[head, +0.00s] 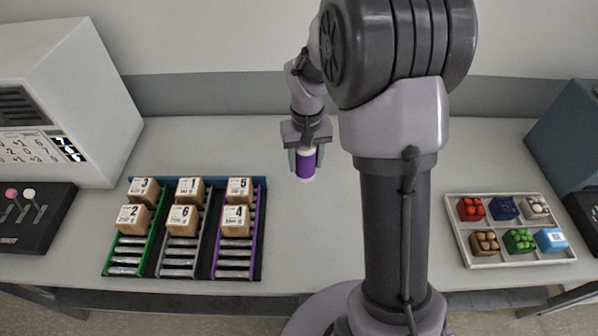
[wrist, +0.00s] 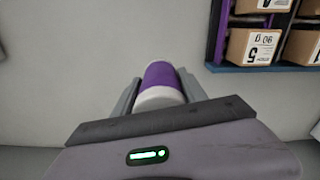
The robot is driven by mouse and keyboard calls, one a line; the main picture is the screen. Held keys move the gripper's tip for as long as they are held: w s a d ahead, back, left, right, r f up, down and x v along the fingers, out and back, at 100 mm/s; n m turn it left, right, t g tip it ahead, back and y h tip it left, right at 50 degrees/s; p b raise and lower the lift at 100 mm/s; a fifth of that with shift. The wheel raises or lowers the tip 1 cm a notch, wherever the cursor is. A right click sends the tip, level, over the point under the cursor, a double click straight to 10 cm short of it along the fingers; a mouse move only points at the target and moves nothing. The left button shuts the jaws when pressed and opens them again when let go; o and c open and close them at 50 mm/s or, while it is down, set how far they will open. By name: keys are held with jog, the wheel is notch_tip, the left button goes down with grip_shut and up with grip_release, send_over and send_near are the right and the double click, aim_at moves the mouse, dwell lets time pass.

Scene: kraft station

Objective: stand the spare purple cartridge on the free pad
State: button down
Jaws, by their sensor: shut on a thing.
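The purple cartridge (head: 305,164) is a short cylinder with a purple band and white ends. My gripper (head: 305,157) is shut on it, one finger on each side, and it looks upright in the head view. In the wrist view the cartridge (wrist: 164,84) sits between the fingers of my gripper (wrist: 158,90), over plain grey surface. I cannot tell from these views whether its base touches the table. No pad is visible in either view; my arm hides part of the table.
A rack (head: 257,270) with green, grey and purple lanes holds several numbered boxes left of my gripper. A tray (head: 480,262) of small coloured goods lies at the right. A white machine (head: 95,90) and a dark lever panel (head: 35,225) stand at far left. Grey table (head: 235,140) around the cartridge is clear.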

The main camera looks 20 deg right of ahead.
jog(key=f, duration=0.2)
jog(key=f+b, duration=0.1)
jog(key=f, duration=0.2)
jog(key=f+b, duration=0.1)
jog(key=f, duration=0.2)
jog(key=shift+s, duration=0.25)
jog(key=shift+r, duration=0.2)
jog(key=c, duration=1.1)
grip_release()
jog(key=shift+f, duration=0.2)
jog(key=o, duration=0.5)
jog(key=shift+r, duration=0.15)
